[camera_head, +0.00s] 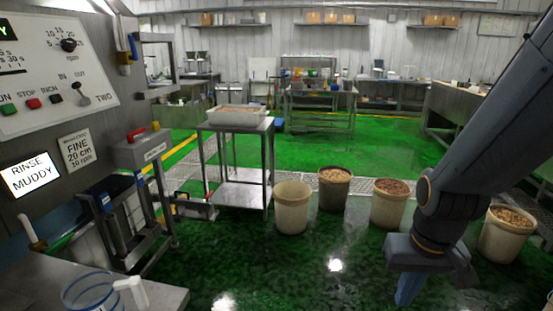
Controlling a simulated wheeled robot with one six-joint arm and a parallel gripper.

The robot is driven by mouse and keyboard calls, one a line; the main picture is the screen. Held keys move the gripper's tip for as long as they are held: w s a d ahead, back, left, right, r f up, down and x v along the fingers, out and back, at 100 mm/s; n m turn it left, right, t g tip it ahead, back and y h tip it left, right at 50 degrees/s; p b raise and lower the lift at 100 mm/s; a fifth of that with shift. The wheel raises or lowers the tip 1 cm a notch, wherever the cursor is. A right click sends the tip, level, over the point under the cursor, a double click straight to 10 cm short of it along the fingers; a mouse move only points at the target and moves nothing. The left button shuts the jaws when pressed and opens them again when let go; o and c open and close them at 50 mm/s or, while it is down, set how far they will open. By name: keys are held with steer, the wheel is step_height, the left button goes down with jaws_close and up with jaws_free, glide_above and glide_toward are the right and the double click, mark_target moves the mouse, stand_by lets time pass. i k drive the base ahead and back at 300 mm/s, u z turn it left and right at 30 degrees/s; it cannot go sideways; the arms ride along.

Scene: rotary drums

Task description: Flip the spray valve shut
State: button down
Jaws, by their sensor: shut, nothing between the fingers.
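A blue lever (133,46) stands roughly upright beside a brass-coloured fitting on a pipe at the upper left, next to the control panel. It may be the spray valve; no readable label marks it as such. A red handle (137,132) sits on top of a grey box further down. A pale lever handle (34,233) sticks out at the lower left. My gripper (405,288) hangs pointing down over the wet green floor at the right. It is shut and empty, far from all of these levers.
The control panel (50,75) has buttons, a knob and a screen reading "RINSE MUDDY" (31,175). A steel table (233,126) bears a tray. Several buckets (292,214) stand on the floor. A clear jug (90,293) is at the lower left. Open floor lies in the middle foreground.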

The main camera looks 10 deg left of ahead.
mark_target(134, 57)
steer(key=i, duration=1.75)
steer(key=u, duration=1.35)
steer(key=i, duration=2.15)
steer(key=u, duration=0.45)
